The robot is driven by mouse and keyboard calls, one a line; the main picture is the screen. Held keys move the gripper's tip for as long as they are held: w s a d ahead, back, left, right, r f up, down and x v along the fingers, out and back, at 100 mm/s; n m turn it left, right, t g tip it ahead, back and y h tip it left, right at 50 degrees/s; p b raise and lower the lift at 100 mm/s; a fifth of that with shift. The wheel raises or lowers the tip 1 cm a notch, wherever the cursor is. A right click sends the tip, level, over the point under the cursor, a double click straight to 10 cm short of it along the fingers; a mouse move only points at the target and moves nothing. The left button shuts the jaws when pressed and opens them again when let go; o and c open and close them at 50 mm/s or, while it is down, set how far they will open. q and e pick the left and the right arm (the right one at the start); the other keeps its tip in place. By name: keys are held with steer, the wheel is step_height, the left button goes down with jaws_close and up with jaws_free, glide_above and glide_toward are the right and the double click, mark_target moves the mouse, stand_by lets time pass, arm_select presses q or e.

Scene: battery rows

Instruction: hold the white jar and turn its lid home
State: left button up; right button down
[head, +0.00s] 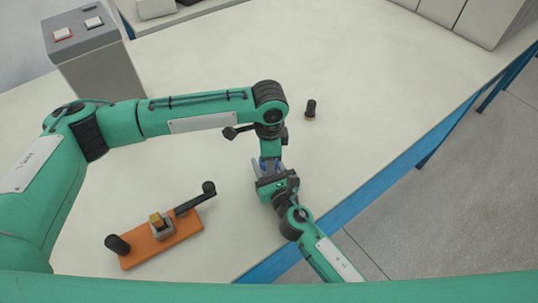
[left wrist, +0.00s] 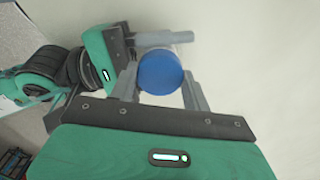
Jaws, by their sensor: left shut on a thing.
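The blue lid (left wrist: 160,72) shows from above in the left wrist view. My left gripper (left wrist: 161,88) is shut on it, one grey finger on each side. The white jar cannot be made out; the lid and grippers hide the space beneath. My right gripper (left wrist: 165,42) comes in from the left of that view, with a grey finger just behind the lid. Its other finger and any grip are hidden. In the head view my two grippers meet over the table's near right part, with only a small blue patch showing between them.
An orange base (head: 185,238) with a black crank handle and a small yellow-topped block lies at the front left. A small black peg (head: 311,108) stands behind my grippers. A grey box (head: 95,60) with buttons stands back left. The table's blue edge (head: 375,182) is close on the right.

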arm_select(q)
steer(key=shift+m, duration=0.7)
steer(key=o, duration=1.1)
steer(key=shift+r, duration=0.1)
steer(key=shift+r, duration=2.2)
steer(key=shift+c, duration=0.5)
steer(key=n, duration=0.2)
steer(key=r+n, duration=0.1)
steer(key=n, duration=0.2)
steer(key=shift+d+r+n, duration=0.1)
steer(key=shift+r+n, duration=0.25)
steer(key=shift+n, duration=0.05)
steer(key=n, duration=0.2)
steer(key=r+n, duration=0.1)
steer(key=n, duration=0.3)
steer(key=shift+r, duration=0.35)
